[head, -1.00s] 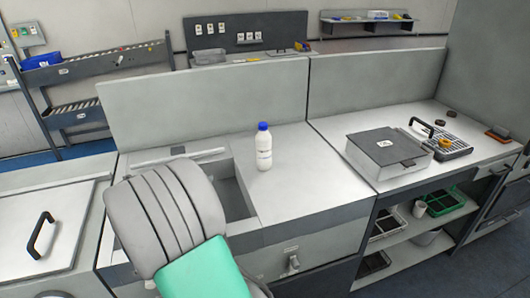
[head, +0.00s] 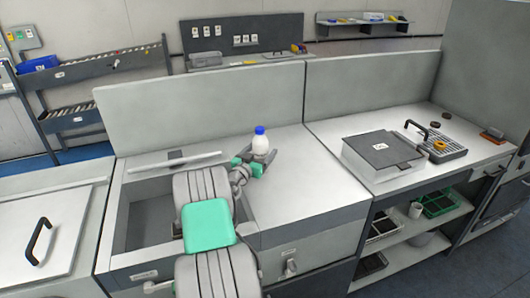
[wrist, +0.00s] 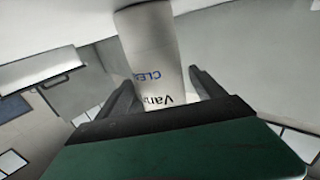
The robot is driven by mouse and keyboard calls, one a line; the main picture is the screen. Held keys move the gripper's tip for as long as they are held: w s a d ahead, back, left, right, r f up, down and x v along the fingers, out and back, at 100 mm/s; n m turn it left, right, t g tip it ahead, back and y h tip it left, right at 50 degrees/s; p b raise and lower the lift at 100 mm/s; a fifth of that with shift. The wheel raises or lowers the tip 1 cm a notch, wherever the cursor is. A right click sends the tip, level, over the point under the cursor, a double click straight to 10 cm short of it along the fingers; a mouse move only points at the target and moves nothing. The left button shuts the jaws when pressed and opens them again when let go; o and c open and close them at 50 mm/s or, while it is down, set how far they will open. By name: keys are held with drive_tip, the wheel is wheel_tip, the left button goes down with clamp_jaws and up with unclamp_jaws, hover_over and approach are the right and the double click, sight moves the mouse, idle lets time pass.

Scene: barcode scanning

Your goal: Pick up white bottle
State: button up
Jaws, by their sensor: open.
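The white bottle (head: 261,144) with a blue cap stands upright on the counter, right of the sink. Its lower part is hidden behind my gripper (head: 253,167) in the head view. In the wrist view the white bottle (wrist: 153,58), with dark and blue lettering, rises between the two dark fingers of my gripper (wrist: 165,95). The fingers are apart, one on each side of it, and my gripper is open. I cannot tell whether either finger touches it.
The sink (head: 150,215) lies left of the bottle, under my arm. A grey upright panel (head: 210,105) stands behind the counter. The counter (head: 305,180) right of the bottle is clear. A grey box (head: 383,156) and a rack (head: 448,149) stand further right.

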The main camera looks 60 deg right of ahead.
drive_tip(key=shift+c, duration=0.6)
drive_tip(key=c, duration=1.3)
drive_tip(key=shift+c, duration=0.6)
drive_tip(key=shift+r, duration=0.1)
